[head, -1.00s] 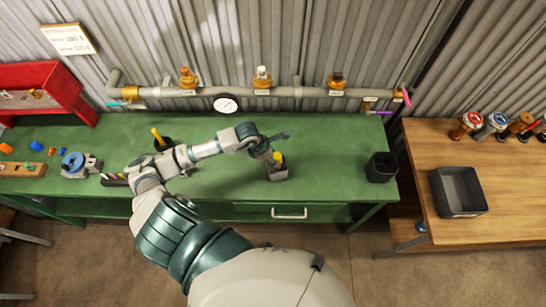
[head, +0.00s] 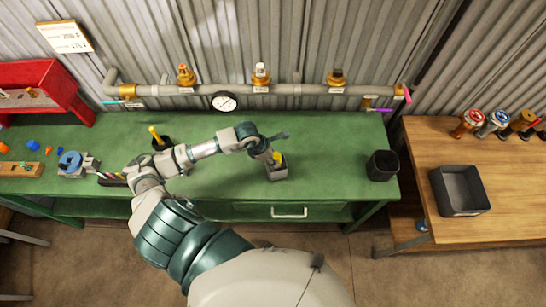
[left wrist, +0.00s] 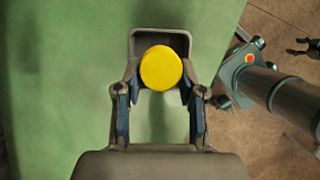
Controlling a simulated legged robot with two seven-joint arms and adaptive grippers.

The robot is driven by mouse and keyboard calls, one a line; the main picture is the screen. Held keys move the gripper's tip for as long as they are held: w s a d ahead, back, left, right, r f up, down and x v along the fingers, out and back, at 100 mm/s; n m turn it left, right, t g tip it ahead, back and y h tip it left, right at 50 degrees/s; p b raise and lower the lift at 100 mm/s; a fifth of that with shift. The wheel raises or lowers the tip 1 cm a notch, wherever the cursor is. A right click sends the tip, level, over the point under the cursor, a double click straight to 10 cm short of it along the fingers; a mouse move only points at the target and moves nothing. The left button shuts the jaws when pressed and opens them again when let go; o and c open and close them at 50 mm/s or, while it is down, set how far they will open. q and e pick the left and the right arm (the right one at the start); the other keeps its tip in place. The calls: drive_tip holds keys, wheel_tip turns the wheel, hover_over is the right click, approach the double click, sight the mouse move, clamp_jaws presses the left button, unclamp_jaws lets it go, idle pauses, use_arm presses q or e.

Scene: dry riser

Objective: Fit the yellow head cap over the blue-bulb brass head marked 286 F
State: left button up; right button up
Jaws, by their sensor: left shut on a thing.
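The yellow head cap (left wrist: 161,68) stands in a small grey box-like holder (head: 277,174) near the front of the green bench. My left gripper (head: 276,160) comes down over it. In the left wrist view my left gripper (left wrist: 160,92) has a finger at each side of the cap and is shut on it. Three brass heads stand on the pipe: left (head: 185,77), middle (head: 261,77) and right (head: 337,79). Their bulb colours and tag numbers are too small to tell. A dark two-pronged shape, perhaps my right gripper (left wrist: 301,47), shows at the wrist view's right edge.
A dark open bin (head: 382,166) stands at the green bench's right end. A dark tray (head: 460,191) and several coloured-top cylinders are on the wooden table (head: 420,150). A yellow-handled tool (head: 156,135) stands behind my left arm. A gauge (head: 224,102) hangs at the pipe.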

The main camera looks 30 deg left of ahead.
use_arm(q)
drive_tip(key=shift+r+p, duration=0.35)
drive_tip(key=shift+r, duration=0.25)
drive_tip(key=shift+b, duration=0.45)
idle(1.1)
drive_tip(key=shift+f, duration=0.25)
drive_tip(key=shift+f+b, duration=0.35)
drive_tip(key=shift+b, duration=0.2)
drive_tip(key=shift+f, duration=0.1)
